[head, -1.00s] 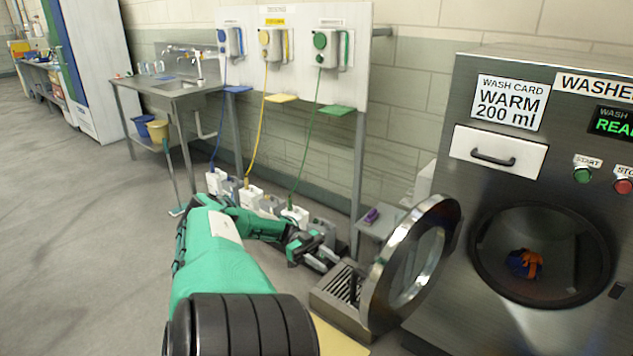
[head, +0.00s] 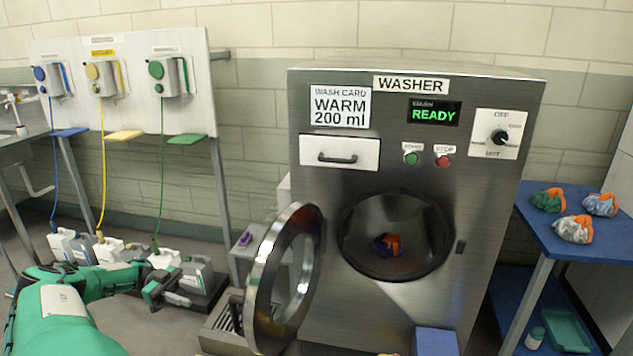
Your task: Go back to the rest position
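My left arm (head: 60,310) comes in from the lower left. Its gripper (head: 186,292) is in front of the detergent jugs and left of the floor drain. The fingers look slightly apart with nothing visible between them. My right gripper is not in view. A bundled blue and orange sling bag (head: 387,245) lies inside the open drum of the washer (head: 440,190). The round washer door (head: 286,279) is swung open to the left. The display reads READY, and the wash card says WARM, 200 ml.
White jugs (head: 110,252) stand under the dispenser board (head: 125,80). A drain grate (head: 224,322) sits left of the door. A blue table (head: 585,244) at right holds several bundled bags (head: 575,229). A blue block (head: 436,342) is at the bottom.

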